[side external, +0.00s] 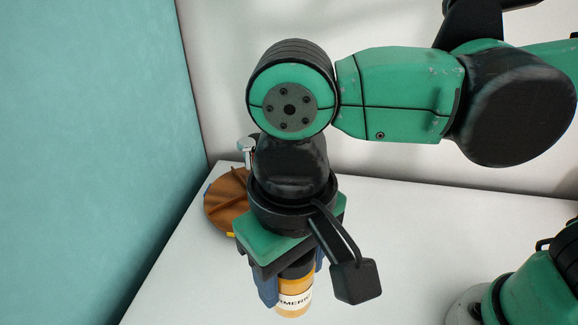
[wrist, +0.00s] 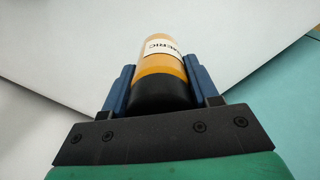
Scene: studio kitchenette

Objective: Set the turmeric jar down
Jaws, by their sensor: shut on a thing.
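The turmeric jar (side external: 294,297) has an orange-yellow body, a white label with dark letters and a black lid. In the side external view it hangs below my gripper (side external: 292,285), with its lid end up between the blue fingers. In the wrist view the jar (wrist: 160,62) lies between the two blue fingers of my gripper (wrist: 161,90), which are shut on it at the lid end. The jar's base is at the far end in the wrist view. I cannot tell whether the base touches the white surface.
A round brown divided tray (side external: 227,203) stands on the white counter (side external: 420,225) behind and left of my gripper, with a small whitish item (side external: 246,146) by it. A teal wall (side external: 90,130) rises at the left. The counter right of my gripper is clear.

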